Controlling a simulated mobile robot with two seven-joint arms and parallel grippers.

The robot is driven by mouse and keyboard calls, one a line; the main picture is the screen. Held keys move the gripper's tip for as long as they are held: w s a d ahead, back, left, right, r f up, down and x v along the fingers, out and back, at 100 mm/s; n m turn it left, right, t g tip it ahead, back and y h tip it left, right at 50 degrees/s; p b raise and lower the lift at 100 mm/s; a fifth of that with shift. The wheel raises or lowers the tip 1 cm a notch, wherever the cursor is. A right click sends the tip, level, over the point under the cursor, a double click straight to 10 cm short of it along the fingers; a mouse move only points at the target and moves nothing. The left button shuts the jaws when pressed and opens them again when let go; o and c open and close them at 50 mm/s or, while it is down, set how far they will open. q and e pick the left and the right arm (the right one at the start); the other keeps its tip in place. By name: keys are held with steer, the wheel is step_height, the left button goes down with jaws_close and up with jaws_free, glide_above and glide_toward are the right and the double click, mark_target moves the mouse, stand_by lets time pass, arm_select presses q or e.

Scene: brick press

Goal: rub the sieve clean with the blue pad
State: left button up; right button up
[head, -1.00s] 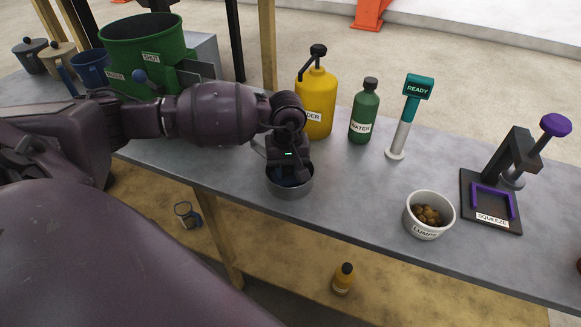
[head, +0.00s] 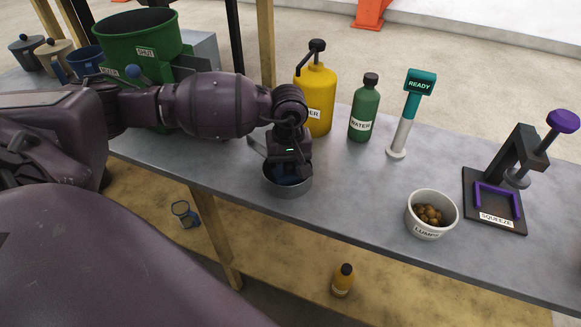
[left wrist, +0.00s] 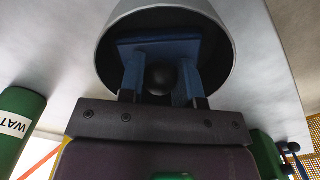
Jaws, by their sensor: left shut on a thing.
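The sieve (head: 288,188) is a round grey metal vessel on the table, near its front edge. It also shows in the left wrist view (left wrist: 219,38). My left gripper (head: 289,174) points down into it from above. The gripper (left wrist: 160,85) is shut on the blue pad (left wrist: 158,43), with a dark round knob between its fingers. The pad is inside the sieve's rim; whether it touches the bottom is hidden. My right gripper is not in view.
Behind stand a yellow bottle (head: 320,92), a green water bottle (head: 364,110) and a READY post (head: 408,115). A white lumps bowl (head: 431,227) and the squeeze press (head: 494,218) stand to the right. A green bin (head: 140,45) is at left. Table between sieve and bowl is clear.

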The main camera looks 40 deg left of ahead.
arm_select(q)
steer(key=shift+a+r, duration=0.1)
steer(key=shift+a, duration=0.05)
steer(key=shift+s+a, duration=0.1)
steer(key=shift+s, duration=0.15)
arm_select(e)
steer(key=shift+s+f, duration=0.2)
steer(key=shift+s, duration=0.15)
arm_select(q)
steer(key=shift+r+p, duration=0.3)
steer(key=shift+r, duration=0.55)
steer(key=shift+r+p, duration=0.8)
steer(key=shift+r, duration=1.3)
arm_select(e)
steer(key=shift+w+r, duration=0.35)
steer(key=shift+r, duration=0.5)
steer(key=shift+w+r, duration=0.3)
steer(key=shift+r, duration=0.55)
arm_select(q)
steer(key=shift+r+p, duration=0.55)
steer(key=shift+r, duration=1)
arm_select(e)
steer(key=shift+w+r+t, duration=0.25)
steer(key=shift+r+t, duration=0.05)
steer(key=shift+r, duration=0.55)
